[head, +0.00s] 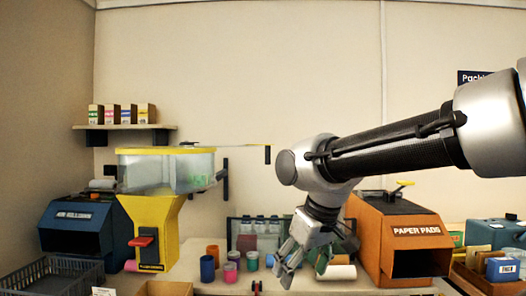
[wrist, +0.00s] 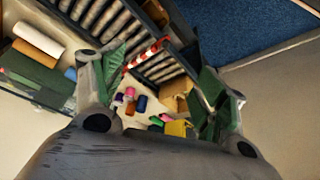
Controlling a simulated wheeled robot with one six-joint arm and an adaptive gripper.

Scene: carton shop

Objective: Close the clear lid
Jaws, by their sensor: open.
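A clear bin (head: 190,170) with a yellow rim sits on top of a yellow dispenser (head: 150,225) at the left in the head view. A thin, pale, nearly edge-on panel (head: 235,146), which looks like the clear lid, extends right from the top of the bin. It ends in a dark tab (head: 267,154). My gripper (head: 301,268) is open, points down, and is lower than the lid and to its right. In the wrist view, my gripper (wrist: 163,90) has its fingers spread with nothing held between them. I cannot make out the lid there.
Several coloured cups (head: 231,272) stand on the workbench (head: 190,262). The orange paper-pads box (head: 400,240) stands right of my gripper, and a blue box (head: 75,230) at far left. A shelf (head: 125,128) with cartons hangs above. The wall above the lid is clear.

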